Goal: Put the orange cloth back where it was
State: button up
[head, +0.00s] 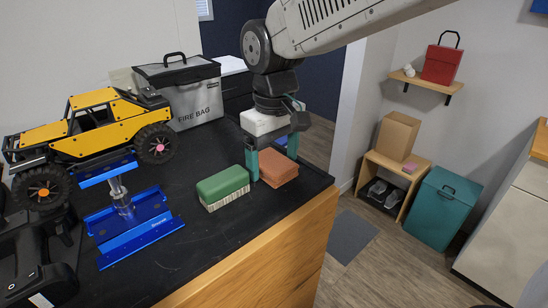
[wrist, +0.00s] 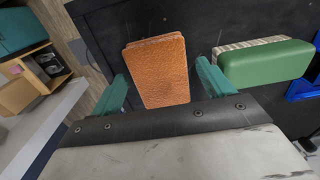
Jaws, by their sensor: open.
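The orange cloth (head: 278,168) is a folded, block-like stack on the black bench top near its right corner. It also shows in the wrist view (wrist: 157,72), lying between my fingers. My gripper (head: 268,175) points down over the cloth with its teal fingers open. In the wrist view my gripper (wrist: 163,88) has one finger on each side of the cloth's near end, with a small gap visible at least on the right. Whether the left finger touches the cloth I cannot tell.
A green brush (head: 223,187) lies just left of the cloth, close to my finger. A blue stand (head: 127,210) holds a yellow crawler (head: 95,135). A grey fire bag (head: 185,90) stands behind. The bench edge is close on the right, with floor beyond.

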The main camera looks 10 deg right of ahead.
aim_at(274, 162)
notch_tip(274, 162, up, 12)
jog(key=s+d+f+m, duration=0.3)
jog(key=s+d+f, duration=0.2)
jog(key=s+d, duration=0.4)
jog(key=s+d+f+m+t, duration=0.1)
jog(key=s+d+f+m, duration=0.2)
jog(key=s+d+f, duration=0.3)
jog(key=s+d, duration=0.4)
jog(key=d, duration=0.1)
jog(key=shift+s+d+m, duration=0.15)
jog(key=shift+d+m, duration=0.15)
jog(key=shift+m, duration=0.1)
